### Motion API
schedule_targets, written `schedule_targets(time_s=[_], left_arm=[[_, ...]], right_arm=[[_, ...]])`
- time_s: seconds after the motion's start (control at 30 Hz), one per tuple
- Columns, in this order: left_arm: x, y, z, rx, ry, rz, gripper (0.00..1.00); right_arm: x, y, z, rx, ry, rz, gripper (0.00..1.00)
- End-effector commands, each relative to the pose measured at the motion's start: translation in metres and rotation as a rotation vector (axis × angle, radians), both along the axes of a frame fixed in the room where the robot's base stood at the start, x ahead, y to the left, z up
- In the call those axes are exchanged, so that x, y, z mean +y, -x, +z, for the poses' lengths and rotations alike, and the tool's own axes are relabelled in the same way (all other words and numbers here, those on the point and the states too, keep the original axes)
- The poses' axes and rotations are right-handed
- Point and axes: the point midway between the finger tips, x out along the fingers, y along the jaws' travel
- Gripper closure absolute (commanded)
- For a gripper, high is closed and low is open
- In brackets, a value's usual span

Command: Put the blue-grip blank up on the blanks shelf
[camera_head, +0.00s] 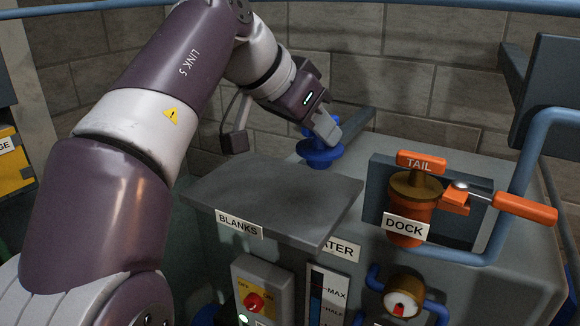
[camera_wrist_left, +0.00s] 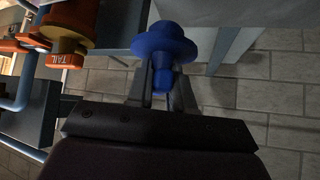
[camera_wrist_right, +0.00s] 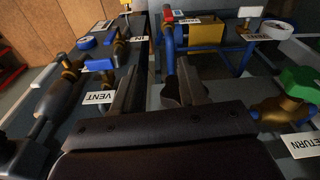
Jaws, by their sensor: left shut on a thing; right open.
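In the left wrist view the blue blank (camera_wrist_left: 165,46) sits between the fingertips (camera_wrist_left: 160,92). I cannot tell whether it touches the surface under it. The blanks shelf (camera_head: 275,193) is a bare grey plate with a BLANKS label at its front edge. My right gripper (camera_wrist_right: 155,90) is open and shows only in the right wrist view, with no object clearly between its fingers.
The orange and brass dock (camera_head: 408,200), with a TAIL tag and an orange-handled lever (camera_head: 525,207), stands right of the shelf. A blue pipe (camera_head: 515,180) rises at the right. Below are a switch box (camera_head: 262,290) and level gauge (camera_head: 327,295). Valves and pipes surround my right gripper.

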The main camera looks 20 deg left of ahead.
Motion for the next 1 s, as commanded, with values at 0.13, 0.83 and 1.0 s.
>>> schedule_targets(time_s=[0.13,0.83,1.0], left_arm=[[0.038,-0.009,-0.019,0.000,0.003,0.007,1.00],[0.057,-0.014,-0.075,-0.003,0.000,-0.001,1.00],[0.057,-0.015,-0.079,-0.001,0.000,-0.002,0.56]], right_arm=[[0.000,0.000,0.010,-0.001,0.000,0.000,0.57],[0.000,0.000,0.018,0.000,0.000,0.000,0.57],[0.000,0.000,0.018,0.000,0.000,0.000,0.57]])
